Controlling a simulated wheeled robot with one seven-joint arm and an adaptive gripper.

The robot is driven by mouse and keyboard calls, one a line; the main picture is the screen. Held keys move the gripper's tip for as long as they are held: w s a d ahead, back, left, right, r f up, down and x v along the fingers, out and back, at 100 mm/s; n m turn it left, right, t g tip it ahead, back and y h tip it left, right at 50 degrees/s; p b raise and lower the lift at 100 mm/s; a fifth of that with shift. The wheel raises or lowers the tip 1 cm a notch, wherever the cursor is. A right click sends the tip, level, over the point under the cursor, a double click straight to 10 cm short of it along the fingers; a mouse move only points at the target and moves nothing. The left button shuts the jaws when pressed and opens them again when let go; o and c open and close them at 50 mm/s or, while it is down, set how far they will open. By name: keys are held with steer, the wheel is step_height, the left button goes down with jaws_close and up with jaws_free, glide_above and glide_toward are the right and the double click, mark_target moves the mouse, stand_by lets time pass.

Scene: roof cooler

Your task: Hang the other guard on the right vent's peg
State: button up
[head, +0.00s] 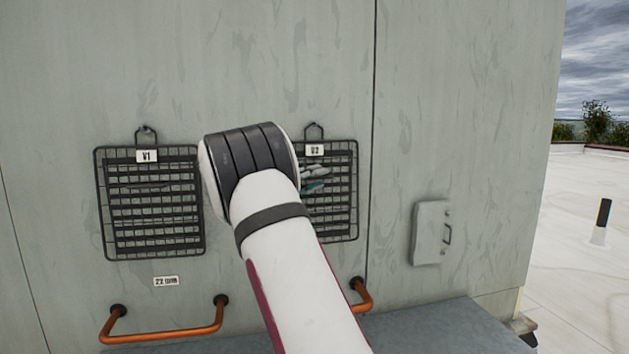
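The left guard (100,215), a black wire grid with a V1 tag (147,156), hangs in front of the left vent by its top loop (146,130) on a peg. The other guard (356,205), with a V2 tag (315,150), lies flat in front of the right vent. Its top loop (314,125) stands up above the tag. I cannot tell whether that loop is on the right peg. My gripper (314,180) shows only as grey-green finger parts in front of the right guard. My arm hides the rest of it and the guard's left side.
Orange pipes (168,336) bend out of the wall below the vents. A 22 mm label (166,281) is under the left vent. A grey box with a handle (430,233) is on the wall at right. A grey-blue ledge (440,330) runs along the bottom. Open roof lies far right.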

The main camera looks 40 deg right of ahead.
steer(key=shift+f, duration=0.1)
steer(key=w+a+f, duration=0.1)
steer(key=a, duration=1.1)
steer(key=s+a+f+m+t+y+b, duration=0.1)
steer(key=s+a+f+m+y, duration=0.1)
steer(key=s+a+m+y, duration=0.4)
steer(key=s+a+f+m+t+y, duration=0.1)
steer(key=s+f+m+y, duration=0.25)
steer(key=s+m, duration=0.5)
steer(key=s+a+f+m+t+y, duration=0.2)
steer(key=s+a+m+y, duration=0.1)
steer(key=s+a+m, duration=0.2)
steer(key=s+a+f+m+t+y+b, duration=0.1)
steer(key=s+a+m, duration=0.4)
steer(key=a, duration=0.5)
steer(key=s+a+f+m+t+y+b, duration=0.1)
steer(key=s+a+f+m+t+y, duration=0.1)
steer(key=s+a+m+y, duration=0.3)
steer(key=shift+a+f+m+t+y, duration=0.35)
steer(key=shift+a+m+t, duration=0.15)
steer(key=shift+a+m, duration=0.6)
steer(key=shift+r, duration=0.1)
